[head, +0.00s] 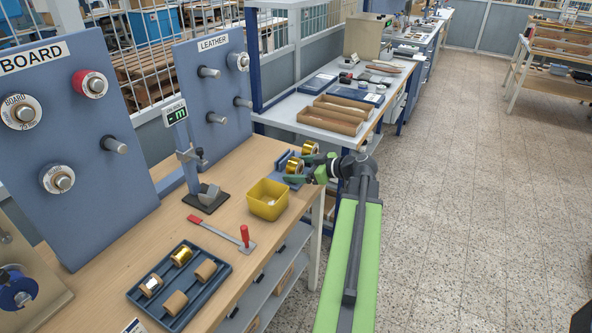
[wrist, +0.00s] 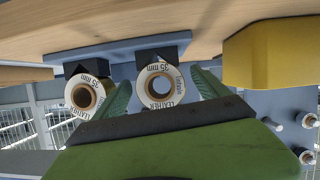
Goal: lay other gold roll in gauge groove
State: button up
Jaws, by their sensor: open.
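Two gold rolls sit side by side on the small blue gauge at the bench's right edge: a near roll (head: 295,165) and a far roll (head: 309,148). In the wrist view, which is upside down, the near roll (wrist: 160,87) and far roll (wrist: 86,95) show white end labels reading LEATHER. Each rests at a dark block on the blue gauge plate (wrist: 118,54). My gripper (head: 313,171) is open, its green fingers on either side of the near roll; the wrist view also shows the gripper (wrist: 162,94). Whether the fingers touch the roll cannot be told.
A yellow bin (head: 267,199) stands close beside the gauge. Further left are a red-handled tool (head: 244,237), a display stand (head: 190,160) and a dark tray (head: 203,297) with several rolls. Pegboards line the back. The floor to the right is clear.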

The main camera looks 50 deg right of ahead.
aim_at(299, 160)
jog(key=c, duration=1.6)
jog(key=shift+o, duration=0.2)
jog(key=shift+r, duration=0.1)
notch_tip(299, 160, up, 5)
jog(key=p, duration=0.5)
jog(key=shift+d+r, duration=0.1)
jog(key=s+d+r+p, duration=0.3)
jog(key=d+r+p, duration=0.2)
jog(key=d, duration=0.6)
jog(key=shift+s+r+p, duration=0.2)
jog(key=shift+r+p, duration=0.15)
jog(key=shift+p, duration=0.2)
